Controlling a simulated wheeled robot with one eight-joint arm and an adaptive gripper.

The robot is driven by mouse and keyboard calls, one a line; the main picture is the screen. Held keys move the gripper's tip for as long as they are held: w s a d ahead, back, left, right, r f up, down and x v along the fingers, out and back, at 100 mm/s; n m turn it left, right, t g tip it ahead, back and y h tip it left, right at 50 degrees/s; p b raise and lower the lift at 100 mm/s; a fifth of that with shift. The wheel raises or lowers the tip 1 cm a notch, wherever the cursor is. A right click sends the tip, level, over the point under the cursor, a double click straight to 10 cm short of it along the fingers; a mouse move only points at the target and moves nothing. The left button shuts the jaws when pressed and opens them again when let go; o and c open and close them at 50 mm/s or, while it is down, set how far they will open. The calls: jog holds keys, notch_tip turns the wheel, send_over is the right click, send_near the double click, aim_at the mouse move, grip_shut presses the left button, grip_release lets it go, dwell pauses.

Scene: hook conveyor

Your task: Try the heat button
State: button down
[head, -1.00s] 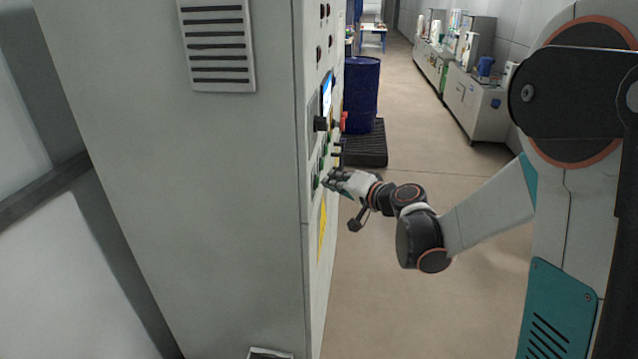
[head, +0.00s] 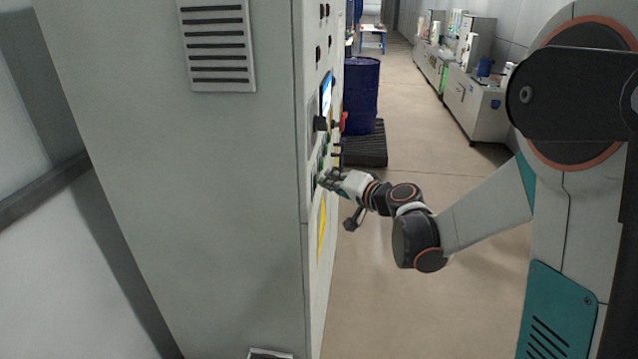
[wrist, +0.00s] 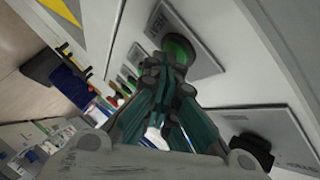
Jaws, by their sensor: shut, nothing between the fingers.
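The tall grey control cabinet (head: 200,220) fills the left of the head view, its control panel on the narrow right-hand face, seen at a steep angle. My gripper (head: 323,180) is shut and empty, its fingertips at the lower controls. In the wrist view the fingertips (wrist: 166,68) are together, right in front of a green round button (wrist: 180,46) on a grey plate and partly covering it. They look close to or against it; contact cannot be told.
A black knob (wrist: 252,150) sits on a neighbouring plate. Another black knob (head: 320,123), a red handle (head: 343,121) and a screen (head: 327,95) are higher on the panel. A blue drum (head: 362,95) stands behind on a black pallet (head: 366,150). The floor to the right is clear.

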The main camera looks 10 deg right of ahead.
jog(key=shift+d, duration=0.1)
jog(key=shift+s+d, duration=0.25)
jog(key=shift+d, duration=0.4)
jog(key=d, duration=0.1)
jog(key=s+d, duration=0.1)
jog(key=d, duration=0.1)
jog(key=d+b, duration=0.1)
jog(key=shift+s+d, duration=0.3)
jog(key=shift+d, duration=0.1)
dwell(0.5)
